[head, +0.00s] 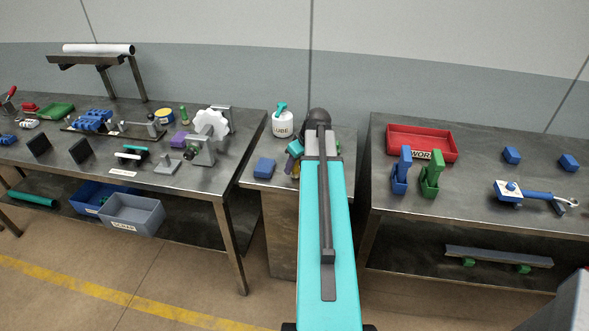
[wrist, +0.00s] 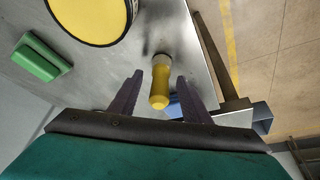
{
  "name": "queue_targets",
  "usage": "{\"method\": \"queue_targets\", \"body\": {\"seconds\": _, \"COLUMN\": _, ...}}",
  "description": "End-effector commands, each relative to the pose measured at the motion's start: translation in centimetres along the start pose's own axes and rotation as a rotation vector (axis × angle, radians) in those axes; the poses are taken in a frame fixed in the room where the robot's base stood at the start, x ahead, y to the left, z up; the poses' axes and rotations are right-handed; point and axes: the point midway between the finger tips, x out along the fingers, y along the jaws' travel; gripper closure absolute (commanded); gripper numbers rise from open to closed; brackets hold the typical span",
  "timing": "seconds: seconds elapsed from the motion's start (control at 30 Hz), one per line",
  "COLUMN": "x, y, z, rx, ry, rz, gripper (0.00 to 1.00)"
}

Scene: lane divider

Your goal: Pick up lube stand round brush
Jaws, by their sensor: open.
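A round brush (wrist: 160,85) with a yellow handle and a pale collar shows in the wrist view. It stands on the grey top of the lube stand (wrist: 188,45). My gripper (wrist: 160,77) is open, with one dark finger on each side of the yellow handle. I see a gap on both sides, so the fingers do not appear to grip it. In the head view, my teal arm covers much of the lube stand (head: 262,184), and I cannot make out the brush clearly there.
A large yellow round-topped container (wrist: 90,18) and a green block (wrist: 42,57) are near the brush. A white LUBE bottle (head: 283,125) and a blue block (head: 264,168) are on the stand. Workbenches (head: 230,150) flank the stand left and right (head: 480,180).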

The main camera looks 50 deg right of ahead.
Motion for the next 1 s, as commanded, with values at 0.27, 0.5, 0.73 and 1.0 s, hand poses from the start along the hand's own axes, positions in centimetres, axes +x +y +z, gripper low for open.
{"method": "queue_targets", "body": {"seconds": 0.27, "x": -0.04, "y": 0.03, "z": 0.02, "rx": 0.001, "ry": 0.0, "rz": 0.0, "gripper": 0.57}}
{"method": "queue_targets", "body": {"seconds": 0.5, "x": -0.05, "y": 0.05, "z": 0.03, "rx": 0.001, "ry": 0.0, "rz": 0.0, "gripper": 0.89}}
{"method": "queue_targets", "body": {"seconds": 0.73, "x": -0.06, "y": 0.07, "z": 0.03, "rx": 0.001, "ry": 0.0, "rz": 0.0, "gripper": 1.0}}
{"method": "queue_targets", "body": {"seconds": 1.0, "x": -0.31, "y": 0.1, "z": -0.07, "rx": 0.001, "ry": 0.0, "rz": 0.001, "gripper": 1.0}}
